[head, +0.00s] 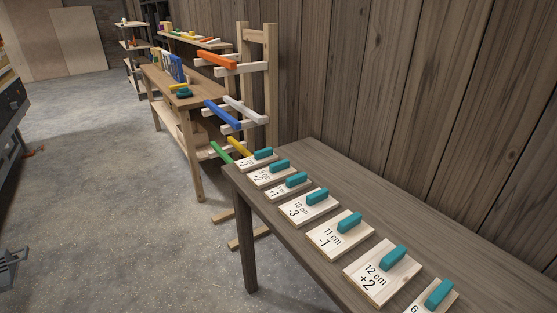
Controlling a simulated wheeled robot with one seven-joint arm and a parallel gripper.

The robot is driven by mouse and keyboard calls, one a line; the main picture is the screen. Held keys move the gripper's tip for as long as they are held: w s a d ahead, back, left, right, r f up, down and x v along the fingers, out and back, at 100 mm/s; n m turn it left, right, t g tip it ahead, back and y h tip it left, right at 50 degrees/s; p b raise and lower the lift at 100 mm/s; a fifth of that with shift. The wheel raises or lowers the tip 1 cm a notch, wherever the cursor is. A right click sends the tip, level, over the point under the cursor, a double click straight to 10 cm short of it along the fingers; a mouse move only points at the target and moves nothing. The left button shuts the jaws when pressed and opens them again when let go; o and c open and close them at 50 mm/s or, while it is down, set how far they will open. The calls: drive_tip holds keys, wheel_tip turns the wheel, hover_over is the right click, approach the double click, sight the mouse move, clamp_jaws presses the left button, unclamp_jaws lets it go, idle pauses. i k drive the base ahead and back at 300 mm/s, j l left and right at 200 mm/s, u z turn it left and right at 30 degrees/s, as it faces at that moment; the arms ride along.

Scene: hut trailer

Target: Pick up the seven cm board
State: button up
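A row of several pale wooden boards with teal handles lies on the grey-brown table. The readable labels are on the "12 cm +2" board (381,272), the "11 cm -1" board (339,236) and the "10 cm -3" board (300,211). Behind them are the "+1" board (280,193), the "+2" board (265,178) and the farthest board (246,163), whose centimetre labels are too small to read surely. The nearest board (420,303) starts with "6" and is cut off by the bottom edge. I cannot tell which board is seven cm. My gripper is not recognisable in view.
The table (320,157) stands against a plank wall. Beyond it, a wooden rack (271,80) holds coloured bars beside a workbench (165,78). A dark cabinet (10,120) is at left. A grey object (9,268) sits at lower left. The concrete floor between is mostly clear.

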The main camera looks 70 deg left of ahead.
sight(266, 155)
drive_tip(key=l+u, duration=0.15)
drive_tip(key=u, duration=2.2)
drive_tip(key=z, duration=0.25)
drive_tip(key=i+j+z, duration=0.25)
drive_tip(key=z, duration=0.2)
drive_tip(key=i+j+z, duration=0.15)
drive_tip(key=j+z, duration=0.35)
drive_tip(key=i+j+z, duration=0.1)
drive_tip(key=j, duration=0.35)
drive_tip(key=i+j, duration=0.2)
drive_tip(key=j, duration=0.25)
drive_tip(key=i+j+z, duration=0.15)
drive_tip(key=j, duration=0.35)
drive_tip(key=j+z, duration=0.1)
drive_tip(key=j, duration=0.35)
drive_tip(key=i+j+z, duration=0.1)
drive_tip(key=j, duration=0.4)
drive_tip(key=i+j, duration=0.1)
drive_tip(key=j, duration=0.35)
drive_tip(key=i+j, duration=0.1)
drive_tip(key=j, duration=0.3)
